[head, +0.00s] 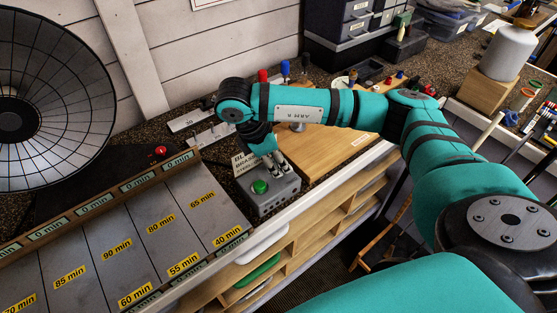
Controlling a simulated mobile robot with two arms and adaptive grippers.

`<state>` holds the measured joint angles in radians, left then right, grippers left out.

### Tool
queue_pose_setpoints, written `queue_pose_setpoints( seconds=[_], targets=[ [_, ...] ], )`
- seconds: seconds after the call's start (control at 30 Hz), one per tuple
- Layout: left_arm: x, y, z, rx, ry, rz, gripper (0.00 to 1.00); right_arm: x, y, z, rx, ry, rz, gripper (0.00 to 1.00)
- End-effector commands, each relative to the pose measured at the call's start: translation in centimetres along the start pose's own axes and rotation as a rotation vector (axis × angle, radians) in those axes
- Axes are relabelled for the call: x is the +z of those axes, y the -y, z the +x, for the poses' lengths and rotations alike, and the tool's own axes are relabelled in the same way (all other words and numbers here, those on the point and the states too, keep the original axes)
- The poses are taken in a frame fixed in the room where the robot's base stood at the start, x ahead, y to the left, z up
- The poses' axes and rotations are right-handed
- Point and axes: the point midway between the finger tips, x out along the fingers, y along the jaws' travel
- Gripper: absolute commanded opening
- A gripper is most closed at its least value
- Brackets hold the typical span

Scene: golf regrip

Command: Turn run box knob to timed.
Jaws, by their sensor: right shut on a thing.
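The run box (268,204) is a small grey box with a large green button (259,187) on its top. It stands on the bench just right of the timed board. My right arm reaches in from the right, and my right gripper (277,164) points down onto the back right of the box's top. It is shut on the knob, which the fingers hide, so I cannot tell which way the knob points. My left gripper is not in view.
A sloped board (110,240) with yellow minute labels lies left of the box, with a round gridded fan (45,105) behind it. A wooden board (325,150) lies beneath my forearm. Shelves (290,250) run below the bench edge. Dark drawers (350,25) stand at the back.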

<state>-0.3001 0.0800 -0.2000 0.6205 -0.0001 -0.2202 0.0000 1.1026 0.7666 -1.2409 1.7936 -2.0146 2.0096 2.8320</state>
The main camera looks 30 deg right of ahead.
Motion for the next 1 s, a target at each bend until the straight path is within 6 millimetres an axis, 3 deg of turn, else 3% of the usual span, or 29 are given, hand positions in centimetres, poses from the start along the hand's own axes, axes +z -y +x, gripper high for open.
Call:
queue_pose_setpoints(
  seconds=[0.27,0.3,0.47,0.77,1.0],
  targets=[
    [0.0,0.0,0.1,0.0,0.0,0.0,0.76,-0.1,0.3,0.5,-0.012,0.006,-0.005,0.0],
    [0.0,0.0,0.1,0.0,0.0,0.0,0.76,-0.1,0.3,0.6,-0.012,0.006,-0.006,0.26],
    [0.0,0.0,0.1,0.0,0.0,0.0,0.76,-0.1,0.3,0.5,-0.009,0.005,-0.005,0.47],
    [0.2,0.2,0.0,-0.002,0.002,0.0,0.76,0.0,0.1,0.0,-0.003,0.002,-0.003,0.47],
    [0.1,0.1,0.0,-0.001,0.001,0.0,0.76,0.0,-0.1,-2.6,0.002,0.001,-0.002,0.47]
  ],
)
